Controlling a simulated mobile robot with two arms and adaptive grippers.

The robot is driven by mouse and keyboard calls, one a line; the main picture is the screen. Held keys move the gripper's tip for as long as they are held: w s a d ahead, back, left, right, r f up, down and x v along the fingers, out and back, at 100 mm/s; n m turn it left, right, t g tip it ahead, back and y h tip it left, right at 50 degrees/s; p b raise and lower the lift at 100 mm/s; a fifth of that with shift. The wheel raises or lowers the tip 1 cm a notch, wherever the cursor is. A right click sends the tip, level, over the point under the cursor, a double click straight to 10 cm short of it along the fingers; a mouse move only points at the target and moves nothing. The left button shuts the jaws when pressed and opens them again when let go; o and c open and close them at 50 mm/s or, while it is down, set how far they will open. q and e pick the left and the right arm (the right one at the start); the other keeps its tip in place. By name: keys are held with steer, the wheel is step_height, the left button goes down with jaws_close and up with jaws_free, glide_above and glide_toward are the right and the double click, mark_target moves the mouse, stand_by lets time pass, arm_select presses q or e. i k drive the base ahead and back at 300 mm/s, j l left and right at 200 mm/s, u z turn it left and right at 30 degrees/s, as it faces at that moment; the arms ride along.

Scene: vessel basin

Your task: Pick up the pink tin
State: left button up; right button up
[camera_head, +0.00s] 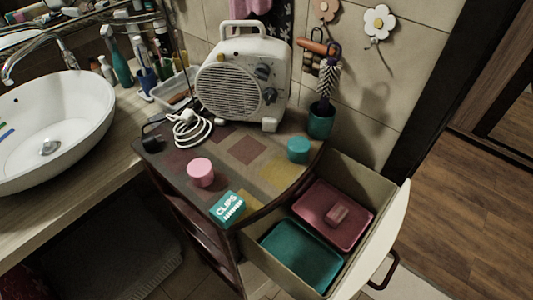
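The pink tin (201,172) is a small round tin standing upright on the left part of the cabinet top (240,175). It is left of and behind a teal box marked CLIPS (227,207). Nothing covers it and nothing touches it. Neither of my grippers shows in the head view, so I cannot see their position or whether they are open.
A teal tin (298,149) stands at the right. A white heater (245,75) with a coiled cord (190,128) is at the back. The open drawer (375,225) holds a pink tray (318,207) and a teal tray (300,258). A basin (85,125) is left.

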mark_target(200, 170)
steer(key=k+j+u, duration=0.1)
steer(key=k+u, duration=0.3)
steer(key=k+j+u, duration=0.2)
steer(key=u, duration=0.25)
steer(key=k+j, duration=0.05)
